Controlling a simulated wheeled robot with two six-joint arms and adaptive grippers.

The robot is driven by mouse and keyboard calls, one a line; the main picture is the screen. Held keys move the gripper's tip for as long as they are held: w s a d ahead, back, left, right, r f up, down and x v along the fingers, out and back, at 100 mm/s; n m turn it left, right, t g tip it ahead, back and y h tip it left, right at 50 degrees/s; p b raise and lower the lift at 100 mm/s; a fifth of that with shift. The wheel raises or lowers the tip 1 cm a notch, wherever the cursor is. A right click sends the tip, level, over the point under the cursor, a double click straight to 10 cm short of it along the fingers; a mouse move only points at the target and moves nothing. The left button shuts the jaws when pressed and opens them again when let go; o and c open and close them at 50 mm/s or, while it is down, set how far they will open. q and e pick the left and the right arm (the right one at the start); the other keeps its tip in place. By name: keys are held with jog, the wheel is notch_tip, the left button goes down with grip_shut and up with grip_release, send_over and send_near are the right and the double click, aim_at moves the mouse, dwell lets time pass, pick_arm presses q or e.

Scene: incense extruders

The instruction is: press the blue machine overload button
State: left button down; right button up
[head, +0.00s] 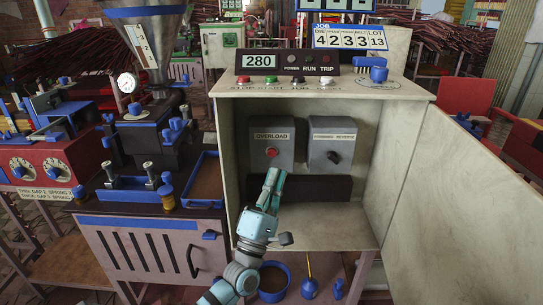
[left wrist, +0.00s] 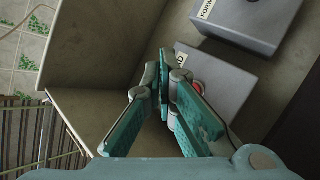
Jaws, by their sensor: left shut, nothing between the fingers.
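The overload box (head: 284,134), a grey box labelled OVERLOAD, is mounted on the back wall inside the open cabinet (head: 225,165). Its red button (head: 271,152) shows on the front face. My left gripper (head: 274,172) is shut and empty, just below the button in the head view. I cannot tell how far its tips are from the box. In the left wrist view my gripper tips (left wrist: 164,55) overlap the box (left wrist: 225,75), and the red button (left wrist: 198,86) is partly hidden behind a finger. My right gripper is not in view.
A second grey box with a black knob (head: 334,157) sits right of the overload box. The open cabinet door (head: 455,190) stands at the right. Above are a 280 display (head: 258,60) and several buttons on the cabinet top. The blue-trimmed machine (head: 150,125) stands at the left.

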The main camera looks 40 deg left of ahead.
aim_at(272, 152)
pick_arm(q)
jog(key=shift+w+a+b, duration=0.7)
jog(key=shift+w+a, duration=0.25)
jog(key=shift+w, duration=0.25)
jog(key=shift+w+a+b, duration=0.65)
jog(key=shift+w+a, duration=0.25)
jog(key=shift+w, duration=0.3)
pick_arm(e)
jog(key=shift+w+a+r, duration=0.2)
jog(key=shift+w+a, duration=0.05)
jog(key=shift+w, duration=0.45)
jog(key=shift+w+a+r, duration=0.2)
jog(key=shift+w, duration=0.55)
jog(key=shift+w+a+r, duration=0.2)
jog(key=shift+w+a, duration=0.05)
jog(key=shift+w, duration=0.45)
pick_arm(q)
jog(key=shift+w+a, duration=0.25)
jog(key=shift+w, duration=0.1)
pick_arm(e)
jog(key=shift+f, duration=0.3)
